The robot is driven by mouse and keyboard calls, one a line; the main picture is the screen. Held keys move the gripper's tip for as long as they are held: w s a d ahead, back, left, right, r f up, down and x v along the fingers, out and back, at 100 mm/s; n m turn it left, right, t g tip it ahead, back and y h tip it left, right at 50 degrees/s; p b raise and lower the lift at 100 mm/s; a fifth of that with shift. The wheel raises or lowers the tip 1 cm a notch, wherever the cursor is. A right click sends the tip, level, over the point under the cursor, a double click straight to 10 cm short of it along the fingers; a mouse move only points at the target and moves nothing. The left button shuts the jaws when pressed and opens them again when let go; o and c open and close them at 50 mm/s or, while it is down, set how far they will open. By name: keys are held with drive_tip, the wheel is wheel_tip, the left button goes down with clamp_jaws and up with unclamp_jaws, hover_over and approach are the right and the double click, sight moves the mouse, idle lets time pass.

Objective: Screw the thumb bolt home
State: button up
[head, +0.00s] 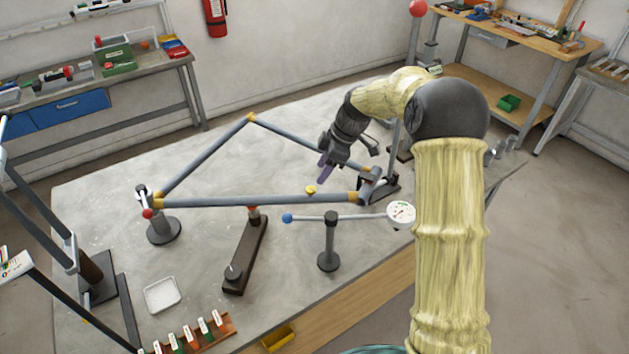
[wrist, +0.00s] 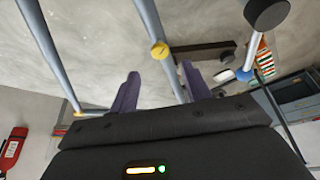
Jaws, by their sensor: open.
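The thumb bolt, with a yellow head (head: 310,190), stands on the front grey tube (head: 240,201) of the triangular frame; I cannot tell how deep it sits. In the wrist view its yellow head (wrist: 159,50) shows ahead of the fingertips, against the tube (wrist: 150,20). My gripper (head: 323,176) is above the frame, a little up and right of the bolt in the head view. Its purple fingers (wrist: 160,71) are apart with nothing held between them. In the head view the fingers overlap, so their gap is unclear there.
A stand with a blue ball (head: 287,218) and a dial gauge (head: 400,213) stands in front of the frame. A dark bar fixture (head: 246,252), a white tray (head: 162,294) and a clamp post (head: 163,228) are left. Bare table lies inside the frame.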

sight(311, 189)
drive_tip(key=p+x, duration=0.1)
drive_tip(key=x, duration=0.5)
drive_tip(key=shift+a+f, duration=0.1)
drive_tip(key=shift+f, duration=0.1)
drive_tip(key=shift+c, duration=0.5)
drive_tip(key=c, duration=0.9)
drive_tip(key=shift+m+b, duration=0.35)
drive_tip(key=shift+m, duration=0.05)
